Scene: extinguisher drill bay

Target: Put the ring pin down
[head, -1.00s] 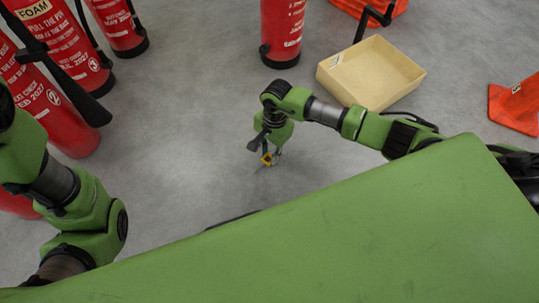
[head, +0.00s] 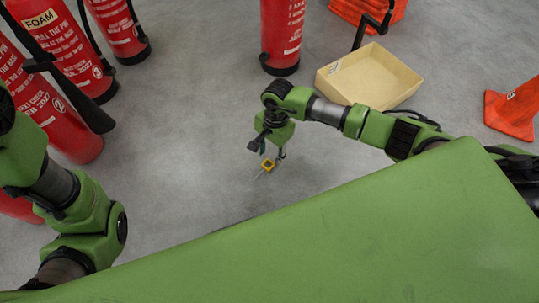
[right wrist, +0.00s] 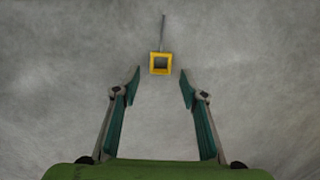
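The ring pin shows in the head view as a yellow square ring (head: 268,165) with a thin metal shaft, low over or on the grey floor; I cannot tell which. In the right wrist view the ring pin (right wrist: 160,64) lies just beyond my fingertips, its shaft pointing away. My right gripper (right wrist: 160,87) is open, with its two fingers spread wide and nothing between them. In the head view the right gripper (head: 273,152) hangs down right by the ring. My left arm shows at the left edge, but its gripper is not in view.
Several red extinguishers (head: 63,50) stand at the left, and another (head: 282,35) stands at the top middle. Orange cones (head: 513,111) are at the right. The floor around the pin is clear.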

